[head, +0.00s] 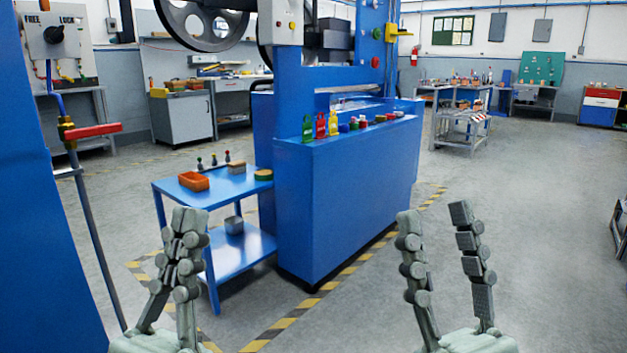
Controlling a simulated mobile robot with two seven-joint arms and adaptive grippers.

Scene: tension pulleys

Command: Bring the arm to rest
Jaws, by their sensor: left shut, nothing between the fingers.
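My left gripper (186,222) is at the lower left of the head view, fingers pointing up. Its fingers are together, with nothing between them. It appears in front of the blue side table, and I see no contact with it. My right gripper (434,214) is at the lower right, fingers up and spread wide apart. The upper arms are out of the frame.
A blue side table (240,262) with an orange tray (193,181) stands ahead on the left. A blue panel with a red-handled valve (92,131) is at the far left. Coloured tags (320,126) and small parts line the machine's ledge. The floor (550,220) on the right is clear.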

